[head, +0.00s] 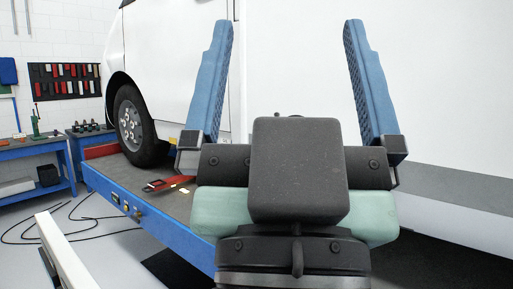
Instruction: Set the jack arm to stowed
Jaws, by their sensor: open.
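My gripper (288,32) fills the middle of the head view. Its two blue ridged fingers stand wide apart, with nothing between them but the white motorhome side behind. I cannot make out the jack arm for certain. A small red piece with a dark slot (166,184) lies on the deck of the blue lift platform, left of my gripper and apart from it. My gripper and wrist hide the deck and vehicle underside behind them.
A white bar (63,252) rises at lower left. Cables (62,234) lie on the floor. Workbenches (36,149) and a tool board (65,81) stand at far left.

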